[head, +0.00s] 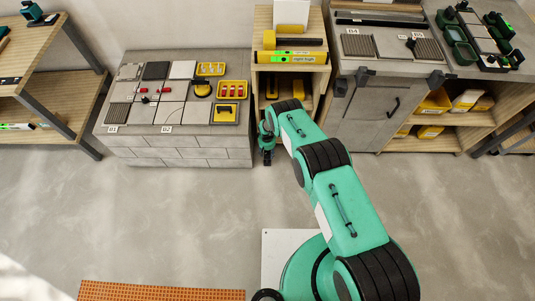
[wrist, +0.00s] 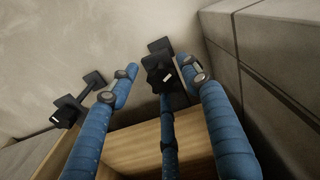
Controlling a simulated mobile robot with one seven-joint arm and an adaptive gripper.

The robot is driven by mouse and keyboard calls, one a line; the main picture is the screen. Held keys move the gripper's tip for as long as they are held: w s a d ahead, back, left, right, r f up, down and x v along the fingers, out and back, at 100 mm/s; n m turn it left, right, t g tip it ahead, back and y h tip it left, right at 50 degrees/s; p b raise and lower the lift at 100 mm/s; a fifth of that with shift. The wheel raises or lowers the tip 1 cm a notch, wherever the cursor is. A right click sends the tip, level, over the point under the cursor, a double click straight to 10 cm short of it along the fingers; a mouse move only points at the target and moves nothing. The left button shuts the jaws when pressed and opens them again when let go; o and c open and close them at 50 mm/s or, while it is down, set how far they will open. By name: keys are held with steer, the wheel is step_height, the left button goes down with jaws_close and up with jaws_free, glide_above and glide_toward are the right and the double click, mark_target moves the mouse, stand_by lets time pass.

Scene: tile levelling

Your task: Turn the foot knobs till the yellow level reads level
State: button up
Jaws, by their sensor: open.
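The yellow level (head: 291,58) lies on top of the narrow wooden stand (head: 262,22) at back centre in the head view. Its green display appears to read "right high". My gripper (head: 267,160) hangs low before the left side of that stand, below and apart from the level. In the wrist view my gripper (wrist: 160,75) has its blue fingers spread, with no object clearly held between them. Dark fittings (wrist: 160,68) show near and beyond the fingertips; I cannot tell whether they are foot knobs. The level is not visible in the wrist view.
A grey block bench (head: 180,153) with tiles and yellow trays stands left of the stand. A grey cabinet (head: 368,118) stands to its right. In the wrist view, a grey block wall (wrist: 275,65) is close at right and wood (wrist: 140,150) lies below.

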mark_target(267, 153)
step_height(267, 153, up, 12)
steer(key=shift+f, duration=0.15)
stand_by(0.9)
steer(key=shift+s, duration=0.1)
steer(key=m+p, duration=0.1)
steer(key=p, duration=0.1)
steer(key=r+m+p, duration=0.1)
steer(key=shift+w+r+p, duration=0.25)
steer(key=shift+r+p, duration=0.05)
steer(key=shift+p, duration=0.1)
steer(key=shift+f, duration=0.15)
stand_by(0.5)
steer(key=shift+f+b, duration=1.9)
steer(key=shift+f, duration=4.9)
steer(key=c, duration=1.1)
